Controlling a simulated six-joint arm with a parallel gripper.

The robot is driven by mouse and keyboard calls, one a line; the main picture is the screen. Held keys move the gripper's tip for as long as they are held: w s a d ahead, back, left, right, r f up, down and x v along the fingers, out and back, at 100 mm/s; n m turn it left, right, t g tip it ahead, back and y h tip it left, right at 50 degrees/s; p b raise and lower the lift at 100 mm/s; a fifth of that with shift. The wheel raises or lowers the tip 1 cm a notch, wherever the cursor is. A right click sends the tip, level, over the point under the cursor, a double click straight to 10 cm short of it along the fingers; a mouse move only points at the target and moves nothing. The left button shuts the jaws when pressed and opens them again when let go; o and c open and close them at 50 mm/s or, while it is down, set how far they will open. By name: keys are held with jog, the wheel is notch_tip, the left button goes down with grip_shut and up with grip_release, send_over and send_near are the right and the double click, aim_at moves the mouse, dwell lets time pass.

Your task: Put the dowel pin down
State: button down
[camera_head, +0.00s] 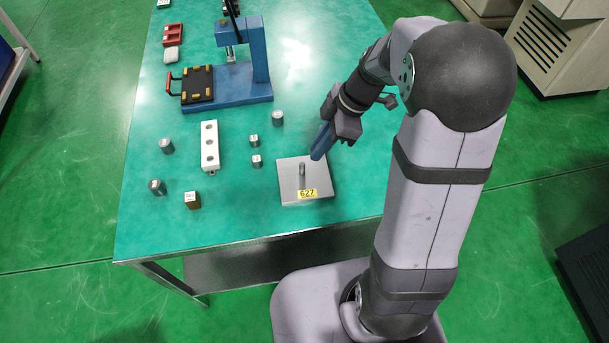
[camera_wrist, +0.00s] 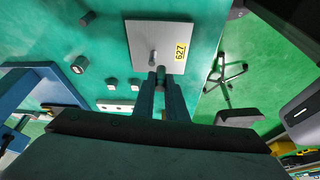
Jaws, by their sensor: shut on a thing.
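My gripper (camera_head: 318,152) is above the far right corner of a grey metal plate with a yellow 627 label (camera_head: 288,190). The plate also shows in the wrist view (camera_wrist: 142,33). In the wrist view my two fingers (camera_wrist: 161,80) are close together, shut on a small grey piece, the dowel pin (camera_wrist: 160,72), whose tip shows between them. In the head view the fingers hide it. A short upright metal post (camera_head: 302,169) stands on the plate; it shows in the wrist view (camera_wrist: 153,57) just beyond my fingertips. I cannot tell whether the held pin touches anything.
A blue press (camera_head: 258,60) with a black fixture (camera_head: 198,86) stands behind. Green table is clear right of the plate.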

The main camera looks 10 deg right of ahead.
jog(key=shift+f+p, duration=0.7)
jog(key=shift+f, duration=4.35)
jog(key=shift+f, duration=0.15)
jog(key=c, duration=1.8)
grip_release()
